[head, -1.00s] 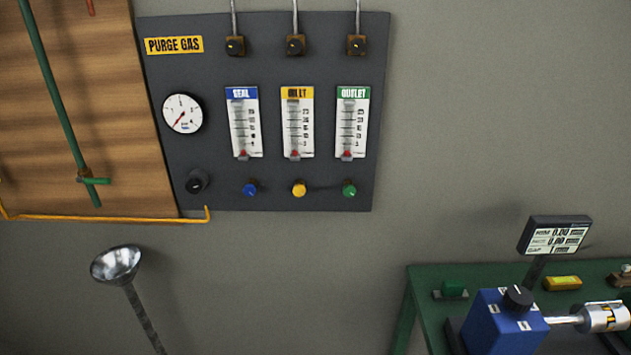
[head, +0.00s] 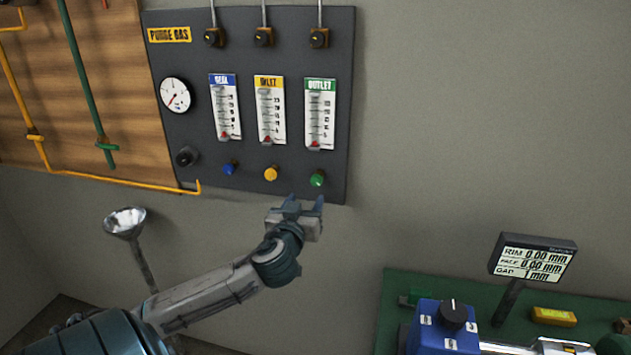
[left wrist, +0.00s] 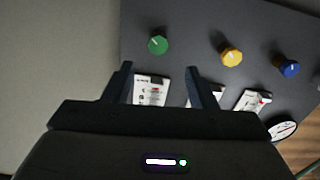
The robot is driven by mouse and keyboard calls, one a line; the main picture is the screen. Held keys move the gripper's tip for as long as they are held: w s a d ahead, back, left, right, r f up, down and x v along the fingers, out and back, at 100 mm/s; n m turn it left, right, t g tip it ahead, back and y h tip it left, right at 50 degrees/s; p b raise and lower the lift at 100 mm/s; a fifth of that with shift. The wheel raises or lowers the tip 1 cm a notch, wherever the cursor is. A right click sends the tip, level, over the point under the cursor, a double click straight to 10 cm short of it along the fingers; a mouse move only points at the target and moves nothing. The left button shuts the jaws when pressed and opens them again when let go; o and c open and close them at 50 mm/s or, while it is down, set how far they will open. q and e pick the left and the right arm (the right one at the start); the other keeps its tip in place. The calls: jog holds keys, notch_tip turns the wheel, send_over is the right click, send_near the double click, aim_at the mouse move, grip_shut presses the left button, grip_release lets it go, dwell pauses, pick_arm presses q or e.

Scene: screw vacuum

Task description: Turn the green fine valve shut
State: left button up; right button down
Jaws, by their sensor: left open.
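The green fine valve (head: 317,179) is a small round knob at the lower right of the dark purge gas panel (head: 190,55), under the OUTLET flow meter (head: 319,115). It also shows in the left wrist view (left wrist: 158,45), beyond the fingertips, with a pale mark on its face. My left gripper (head: 305,203) is open, with its fingers pointing up just below the green valve. In the left wrist view, its fingers (left wrist: 158,70) are apart with nothing between them at the tips. No contact with the knob shows. My right gripper is not in view.
The yellow knob (head: 271,173) and blue knob (head: 230,168) sit left of the green one. A black knob (head: 187,157) is farther left. A green bench (head: 395,290) with a display (head: 533,258) is at lower right.

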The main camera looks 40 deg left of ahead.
aim_at(316, 181)
pick_arm(q)
jog(key=p+x, duration=0.3)
jog(key=x, duration=0.6)
jog(key=shift+w+r, duration=0.15)
jog(key=shift+w, duration=0.05)
jog(key=shift+w+a, duration=0.25)
jog(key=shift+w, duration=0.25)
jog(key=shift+c, duration=1.1)
jog(key=c, duration=0.8)
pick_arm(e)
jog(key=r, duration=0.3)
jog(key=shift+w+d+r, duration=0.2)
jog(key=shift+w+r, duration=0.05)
